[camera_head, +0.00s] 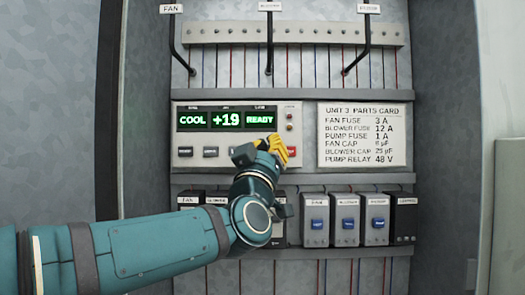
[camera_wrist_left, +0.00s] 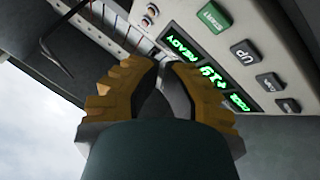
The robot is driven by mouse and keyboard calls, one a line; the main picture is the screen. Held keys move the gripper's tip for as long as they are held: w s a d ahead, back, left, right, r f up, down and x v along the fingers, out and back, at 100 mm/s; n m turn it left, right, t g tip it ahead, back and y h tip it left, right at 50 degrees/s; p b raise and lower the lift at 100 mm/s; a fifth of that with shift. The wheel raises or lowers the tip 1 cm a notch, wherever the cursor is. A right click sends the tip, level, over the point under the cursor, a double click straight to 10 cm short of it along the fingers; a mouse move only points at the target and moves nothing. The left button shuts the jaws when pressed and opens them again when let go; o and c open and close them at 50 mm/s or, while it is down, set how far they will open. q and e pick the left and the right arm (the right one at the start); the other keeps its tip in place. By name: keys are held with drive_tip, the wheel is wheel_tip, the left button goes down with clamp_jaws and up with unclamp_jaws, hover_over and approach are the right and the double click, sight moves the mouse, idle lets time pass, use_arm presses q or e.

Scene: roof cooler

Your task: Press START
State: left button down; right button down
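The control panel (camera_head: 225,162) shows COOL, +19 and READY on its green displays (camera_head: 227,119). The green START button (camera_wrist_left: 214,17) is clear in the left wrist view, where the panel appears turned over. In the head view my left gripper and wrist cover it. My left gripper (camera_head: 279,149) is in front of the panel's lower right part, with its yellow fingers near a red button (camera_head: 292,152). In the left wrist view its fingertips (camera_wrist_left: 160,64) are together with nothing seen between them, apart from the START button in the picture. My right gripper is not in view.
Grey buttons (camera_head: 210,152) sit left of my gripper; one reads UP (camera_wrist_left: 245,52). A parts card (camera_head: 362,135) is at right. Below are labelled boxes with blue fronts (camera_head: 347,222). Hooked rods (camera_head: 269,45) hang above. Cabinet walls stand on both sides.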

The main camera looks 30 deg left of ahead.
use_arm(q)
drive_tip(key=shift+w+a, duration=0.5)
drive_tip(key=shift+w, duration=0.3)
drive_tip(key=shift+w+a, duration=0.45)
drive_tip(key=shift+w, duration=0.3)
drive_tip(key=shift+w+a, duration=0.5)
drive_tip(key=shift+w, duration=0.3)
drive_tip(key=shift+w+a, duration=0.1)
drive_tip(key=shift+w, duration=0.1)
drive_tip(key=shift+w+a, duration=0.1)
drive_tip(key=shift+w, duration=0.1)
